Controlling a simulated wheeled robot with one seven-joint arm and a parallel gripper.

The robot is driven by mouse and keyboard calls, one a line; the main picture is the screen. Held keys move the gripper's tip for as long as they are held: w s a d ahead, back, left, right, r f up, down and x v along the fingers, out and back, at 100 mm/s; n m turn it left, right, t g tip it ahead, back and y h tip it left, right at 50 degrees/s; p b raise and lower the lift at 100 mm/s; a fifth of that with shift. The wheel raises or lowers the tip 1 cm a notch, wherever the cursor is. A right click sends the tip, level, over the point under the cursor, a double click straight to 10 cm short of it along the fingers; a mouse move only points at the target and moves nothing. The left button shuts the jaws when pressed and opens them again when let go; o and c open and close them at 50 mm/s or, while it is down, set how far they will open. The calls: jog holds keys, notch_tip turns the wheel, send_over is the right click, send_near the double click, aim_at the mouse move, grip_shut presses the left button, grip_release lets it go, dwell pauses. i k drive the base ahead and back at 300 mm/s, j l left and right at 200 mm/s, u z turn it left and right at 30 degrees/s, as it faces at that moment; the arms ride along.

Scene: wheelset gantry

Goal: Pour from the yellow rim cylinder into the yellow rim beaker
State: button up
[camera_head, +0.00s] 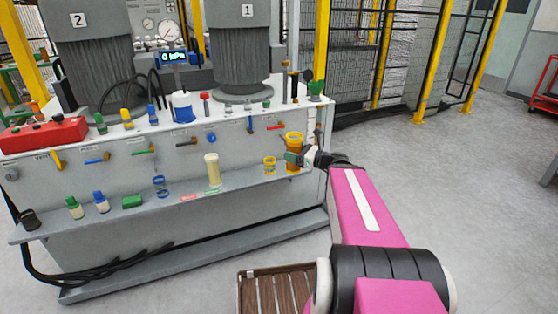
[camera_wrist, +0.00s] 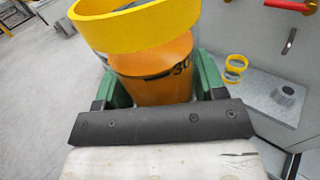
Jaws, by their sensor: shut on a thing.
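The yellow rim cylinder (camera_head: 294,139) holds orange contents and stands about upright at the right end of the bench's front shelf. In the wrist view the cylinder (camera_wrist: 150,75) fills the top middle, its wide yellow rim nearest me. My gripper (camera_head: 293,157) is shut on it from the right; its green fingers (camera_wrist: 160,82) press both sides. I cannot tell whether its base touches the shelf. The yellow rim beaker (camera_head: 269,165) is small, clear and looks empty. It stands on the shelf just left of the cylinder, and shows right of it in the wrist view (camera_wrist: 234,68).
Valve handles stick out of the panel above. A grey cup-like piece (camera_wrist: 288,95) is near the beaker. Open floor lies right.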

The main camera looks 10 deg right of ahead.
aim_at(270, 162)
jog(key=j+z, duration=1.1)
jog(key=k+j, duration=0.1)
jog(key=j, duration=0.35)
jog(key=k+j+z, duration=0.1)
jog(key=j, duration=0.3)
jog(key=k+j, duration=0.15)
jog(key=j, duration=0.3)
jog(key=k+j+z, duration=0.15)
jog(key=j, duration=0.3)
